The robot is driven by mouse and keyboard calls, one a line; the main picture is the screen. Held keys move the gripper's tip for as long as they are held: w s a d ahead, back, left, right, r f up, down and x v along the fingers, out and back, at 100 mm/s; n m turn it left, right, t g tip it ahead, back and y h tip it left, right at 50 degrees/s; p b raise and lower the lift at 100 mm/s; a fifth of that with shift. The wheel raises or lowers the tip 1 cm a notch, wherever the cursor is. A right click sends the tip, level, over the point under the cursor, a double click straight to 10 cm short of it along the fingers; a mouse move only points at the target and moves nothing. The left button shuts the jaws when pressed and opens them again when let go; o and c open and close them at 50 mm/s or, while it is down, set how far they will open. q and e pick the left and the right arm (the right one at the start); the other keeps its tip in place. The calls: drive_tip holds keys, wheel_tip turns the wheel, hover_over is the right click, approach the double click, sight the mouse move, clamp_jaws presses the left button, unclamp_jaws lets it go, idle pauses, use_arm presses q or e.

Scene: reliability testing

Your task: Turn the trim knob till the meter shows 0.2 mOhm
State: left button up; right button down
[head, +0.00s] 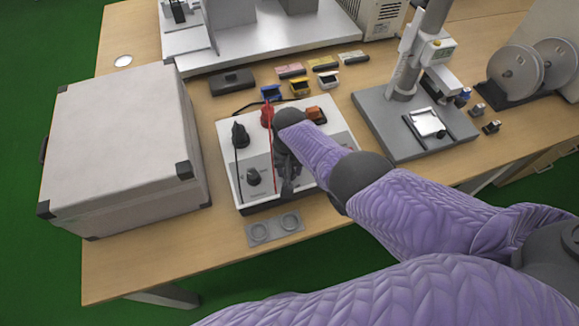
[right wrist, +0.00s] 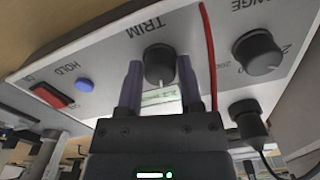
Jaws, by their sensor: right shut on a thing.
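The meter is a white box (head: 229,168) on the table in the head view, under my right arm. In the right wrist view its panel carries a dark trim knob (right wrist: 158,62) below the label TRIM. My right gripper (right wrist: 158,78) is shut on the trim knob, one finger on each side. In the head view this gripper (head: 287,187) points down at the panel, and the knob is hidden behind it. A pale display (right wrist: 160,97) shows partly between the fingers; its reading is too small and covered to tell. My left gripper is not in view.
A range knob (right wrist: 258,52), a blue HOLD button (right wrist: 85,84) and a red switch (right wrist: 52,94) flank the trim knob. A red lead (right wrist: 209,60) runs close by one finger. A large grey case (head: 120,140) stands left; a stand (head: 385,125) stands right.

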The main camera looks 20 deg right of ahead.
drive_tip(key=shift+n, duration=0.3)
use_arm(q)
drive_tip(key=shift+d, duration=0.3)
use_arm(e)
drive_tip(key=shift+n, duration=0.3)
drive_tip(key=shift+c, duration=1.2)
unclamp_jaws()
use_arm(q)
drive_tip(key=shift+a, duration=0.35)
